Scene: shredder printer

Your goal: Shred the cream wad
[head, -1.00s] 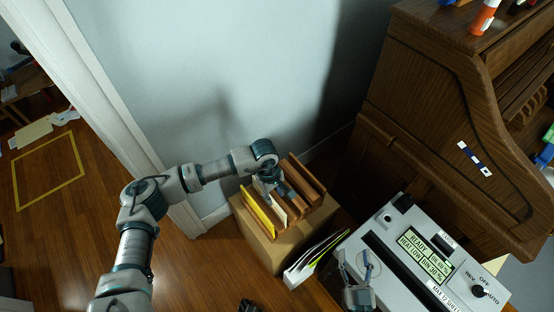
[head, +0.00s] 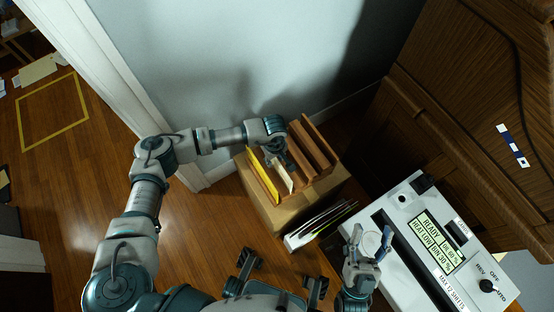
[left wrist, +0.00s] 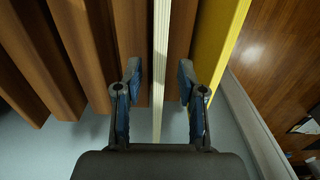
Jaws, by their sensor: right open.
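The cream wad (head: 283,176) stands upright in a slot of the wooden rack (head: 318,137), which sits on a cardboard box. In the left wrist view the cream wad (left wrist: 160,65) shows as a thin pale strip, edge-on between my fingers. My left gripper (left wrist: 158,75) is open, one finger on each side of the wad, with visible gaps. In the head view my left gripper (head: 283,160) is over the rack and partly hidden. The shredder (head: 410,275) is at the lower right, with a lit display and a dark slot. My right gripper (head: 367,245) is open and empty at its left edge.
A yellow wad (head: 262,180) stands in the rack left of the cream one. A holder with several sheets (head: 318,225) stands between box and shredder. The wall (head: 230,60) is close behind the rack. A wooden desk (head: 470,100) is behind the shredder.

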